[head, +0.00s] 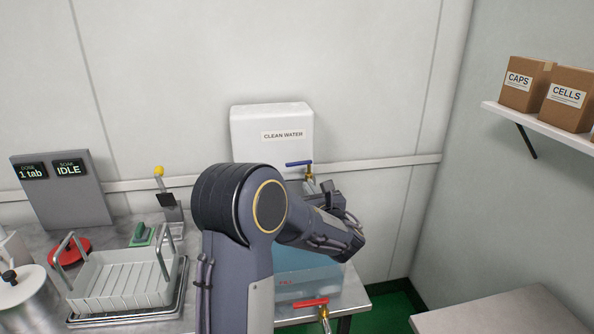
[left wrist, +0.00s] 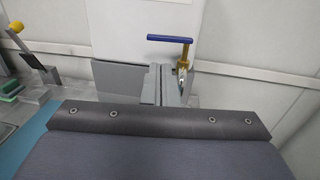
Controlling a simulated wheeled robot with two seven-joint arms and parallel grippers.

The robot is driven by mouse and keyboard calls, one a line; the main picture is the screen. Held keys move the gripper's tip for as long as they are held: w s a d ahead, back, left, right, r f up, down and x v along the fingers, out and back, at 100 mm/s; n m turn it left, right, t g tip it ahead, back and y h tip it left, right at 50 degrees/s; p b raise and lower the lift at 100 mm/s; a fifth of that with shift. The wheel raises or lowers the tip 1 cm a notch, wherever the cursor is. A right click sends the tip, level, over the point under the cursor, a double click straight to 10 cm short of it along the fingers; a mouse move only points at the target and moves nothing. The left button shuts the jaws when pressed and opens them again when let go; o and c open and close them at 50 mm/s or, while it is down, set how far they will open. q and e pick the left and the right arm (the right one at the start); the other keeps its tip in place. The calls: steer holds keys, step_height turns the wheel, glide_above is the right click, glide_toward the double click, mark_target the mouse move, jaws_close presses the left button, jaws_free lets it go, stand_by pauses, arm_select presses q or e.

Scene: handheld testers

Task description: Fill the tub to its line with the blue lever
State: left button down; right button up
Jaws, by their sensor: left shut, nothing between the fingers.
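The blue lever (head: 299,163) sits on a brass tap at the lower right of the white clean water tank (head: 250,125). In the left wrist view, the lever (left wrist: 169,39) lies crosswise above the brass tap (left wrist: 182,70). My left gripper (left wrist: 160,84) is shut and empty, just in front of the tap; I cannot tell if it touches it. The bluish tub (head: 308,285) is below the tap in the head view, mostly behind my left arm. Its fill line and water level are not readable. My right gripper is out of view.
A red lever (head: 310,303) on another tap stands in front of the tub. A white rack (head: 120,285), a grey display panel (head: 62,190) reading IDLE and a yellow-knobbed device (head: 168,200) are on the left. The wall right of the tank is clear.

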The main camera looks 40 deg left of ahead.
mark_target(294, 165)
arm_select(q)
steer(key=p+x, duration=0.1)
steer(key=x, duration=1)
steer(key=shift+a+p, duration=0.1)
steer(key=shift+p, duration=0.25)
